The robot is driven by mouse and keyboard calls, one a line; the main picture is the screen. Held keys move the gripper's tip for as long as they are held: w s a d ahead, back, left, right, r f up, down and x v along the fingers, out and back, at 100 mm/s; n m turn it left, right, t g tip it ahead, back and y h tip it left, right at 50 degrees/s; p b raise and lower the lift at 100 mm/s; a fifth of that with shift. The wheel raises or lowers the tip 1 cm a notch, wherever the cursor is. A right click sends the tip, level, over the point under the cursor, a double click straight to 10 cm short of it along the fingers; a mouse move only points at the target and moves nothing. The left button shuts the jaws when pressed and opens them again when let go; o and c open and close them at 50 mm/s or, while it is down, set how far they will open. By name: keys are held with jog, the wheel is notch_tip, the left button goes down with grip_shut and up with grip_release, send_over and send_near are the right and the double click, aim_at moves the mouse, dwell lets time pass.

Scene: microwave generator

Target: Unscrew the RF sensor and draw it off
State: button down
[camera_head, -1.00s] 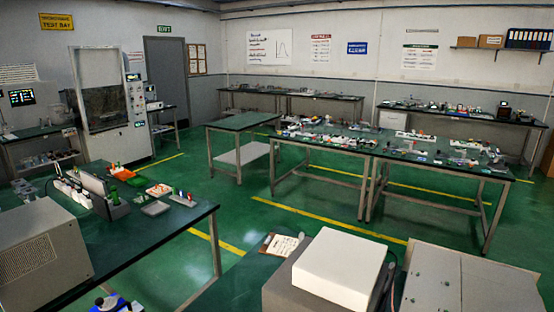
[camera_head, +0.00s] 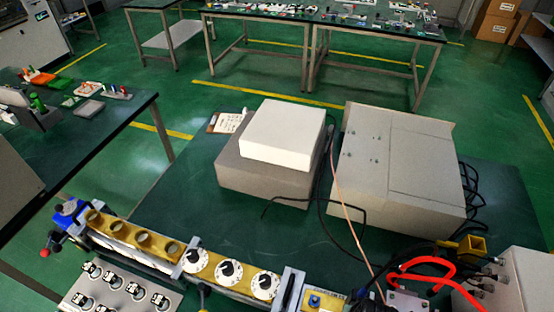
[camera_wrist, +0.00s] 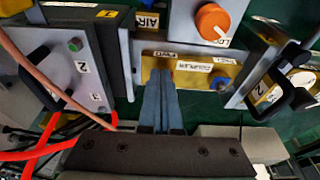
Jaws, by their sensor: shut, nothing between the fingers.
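My gripper (camera_wrist: 158,72) shows in the wrist view, its two slim blue-grey fingers together and empty. The fingertips lie over the left part of a gold block labelled coupler (camera_wrist: 200,75), near its FWD label; I cannot tell whether they touch it. A blue round part (camera_wrist: 222,83) sits on the block's right side. The gold block (camera_head: 326,300) with a blue part (camera_head: 314,301) also shows at the bottom of the head view. I cannot pick out the RF sensor for certain; the fingers hide part of the block. My gripper is not visible in the head view.
Dark handles (camera_wrist: 38,70) (camera_wrist: 292,98) flank the block. An orange knob (camera_wrist: 212,21) is above it. A copper-coloured cable (camera_head: 343,185) and red hose (camera_head: 425,268) run nearby. A gold waveguide row with white dials (camera_head: 229,271) extends left. Bare green bench (camera_head: 215,225) lies behind.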

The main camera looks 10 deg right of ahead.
jog(key=shift+d, duration=0.25)
dwell(0.4)
jog(key=shift+r, duration=0.1)
jog(key=shift+s+a+p, duration=0.1)
jog(key=shift+s+p, duration=0.25)
jog(key=shift+p, duration=0.25)
jog(key=p+v, duration=0.3)
jog(key=p, duration=0.1)
jog(key=w+p+v, duration=0.1)
jog(key=p+v, duration=0.1)
jog(key=shift+d+r, duration=0.25)
jog(key=shift+r, duration=0.2)
jog(key=shift+a, duration=0.1)
